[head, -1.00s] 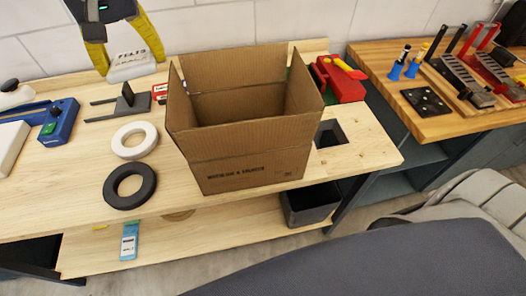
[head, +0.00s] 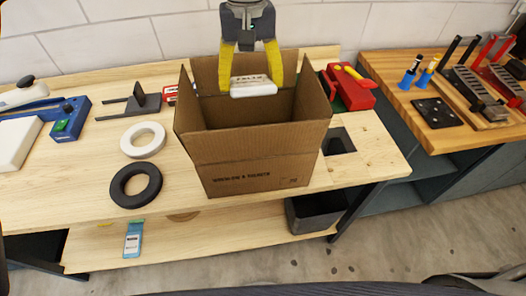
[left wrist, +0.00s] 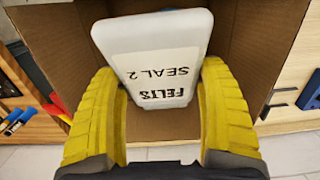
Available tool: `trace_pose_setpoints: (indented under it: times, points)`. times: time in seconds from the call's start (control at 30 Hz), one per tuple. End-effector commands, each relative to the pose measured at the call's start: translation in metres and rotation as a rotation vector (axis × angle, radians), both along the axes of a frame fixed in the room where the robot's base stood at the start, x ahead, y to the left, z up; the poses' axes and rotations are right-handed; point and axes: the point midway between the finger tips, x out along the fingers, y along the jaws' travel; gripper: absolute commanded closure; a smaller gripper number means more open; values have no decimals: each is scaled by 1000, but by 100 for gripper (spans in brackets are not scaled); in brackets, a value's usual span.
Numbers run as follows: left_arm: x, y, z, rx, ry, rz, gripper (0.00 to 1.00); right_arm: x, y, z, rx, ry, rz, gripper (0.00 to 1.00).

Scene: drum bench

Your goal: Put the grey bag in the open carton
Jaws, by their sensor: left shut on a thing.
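The bag (head: 253,87) is light grey to white with dark printed lettering. In the left wrist view the bag (left wrist: 155,50) reads "FELTS SEAL 2". My left gripper (head: 252,75) has yellow fingers and is shut on the bag, one finger on each side. The open brown carton (head: 250,150) stands on the wooden bench with its top open. Gripper and bag are over the carton's opening, towards its back wall. In the left wrist view the carton's inside (left wrist: 175,125) shows beneath the bag. My right gripper is not in view.
A white ring (head: 143,140) and a black ring (head: 136,185) lie left of the carton. A red tool (head: 348,88) sits to its right, near a square hole (head: 338,140) in the bench. A grey bin (head: 315,212) stands on the lower shelf.

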Motion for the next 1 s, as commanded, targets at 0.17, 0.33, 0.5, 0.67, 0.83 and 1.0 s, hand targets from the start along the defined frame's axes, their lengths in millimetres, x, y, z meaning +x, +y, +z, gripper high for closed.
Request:
trace_pose_setpoints:
  times: [0.17, 0.33, 0.5, 0.67, 0.83, 1.0]
  points:
    - [-1, 1, -35, 0, 10, -4, 55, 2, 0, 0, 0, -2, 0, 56]
    - [-2, 0, -73, -1, 10, -4, 55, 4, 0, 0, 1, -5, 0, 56]
    - [-2, 1, -110, -1, 9, -3, 55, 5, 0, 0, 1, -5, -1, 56]
    - [-1, 0, -136, -2, 8, -2, 55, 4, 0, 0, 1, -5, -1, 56]
    - [0, 1, -152, 0, 4, -2, 55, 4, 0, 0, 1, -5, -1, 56]
    - [0, 1, -159, 0, 3, -1, 55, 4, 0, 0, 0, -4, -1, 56]
